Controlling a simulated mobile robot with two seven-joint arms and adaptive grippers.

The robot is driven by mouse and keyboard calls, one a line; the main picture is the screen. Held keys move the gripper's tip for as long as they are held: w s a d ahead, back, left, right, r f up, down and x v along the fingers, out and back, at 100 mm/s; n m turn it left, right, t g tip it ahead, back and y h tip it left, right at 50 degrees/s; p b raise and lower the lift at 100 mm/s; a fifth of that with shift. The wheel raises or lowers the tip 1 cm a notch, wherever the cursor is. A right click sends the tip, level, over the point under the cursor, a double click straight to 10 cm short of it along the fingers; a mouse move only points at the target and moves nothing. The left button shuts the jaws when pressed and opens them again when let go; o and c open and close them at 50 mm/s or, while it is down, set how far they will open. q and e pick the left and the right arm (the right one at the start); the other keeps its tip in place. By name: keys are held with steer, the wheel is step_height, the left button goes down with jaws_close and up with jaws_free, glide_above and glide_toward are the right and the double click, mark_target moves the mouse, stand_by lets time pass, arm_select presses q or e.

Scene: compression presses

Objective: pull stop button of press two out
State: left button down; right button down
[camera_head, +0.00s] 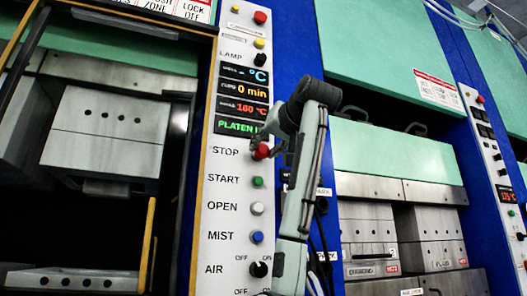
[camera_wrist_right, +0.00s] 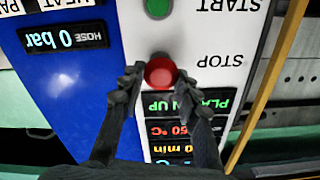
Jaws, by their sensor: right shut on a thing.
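The red stop button (camera_head: 262,151) is a round knob beside the word STOP on the white control panel (camera_head: 228,190) of the near press. My right gripper (camera_head: 272,146) is at this button, its arm coming up from below on the right. In the right wrist view, the picture is upside down and the red button (camera_wrist_right: 160,71) sits between the two dark fingertips (camera_wrist_right: 159,80). The fingers are shut on the button from both sides. My left gripper is not in view. No press number can be read.
Below the button are the green START (camera_head: 257,182), white OPEN (camera_head: 257,208) and blue MIST (camera_head: 257,237) buttons and a black AIR knob (camera_head: 258,269). Displays (camera_head: 243,90) sit above. A yellow bar (camera_head: 147,245) stands left of the panel. Another press (camera_head: 405,235) is on the right.

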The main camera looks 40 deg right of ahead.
steer(key=shift+f, duration=0.1)
steer(key=c, duration=1.1)
jaws_free()
steer(key=shift+s, duration=0.25)
steer(key=shift+o, duration=0.2)
steer(key=shift+w, duration=0.1)
steer(key=v, duration=1.2)
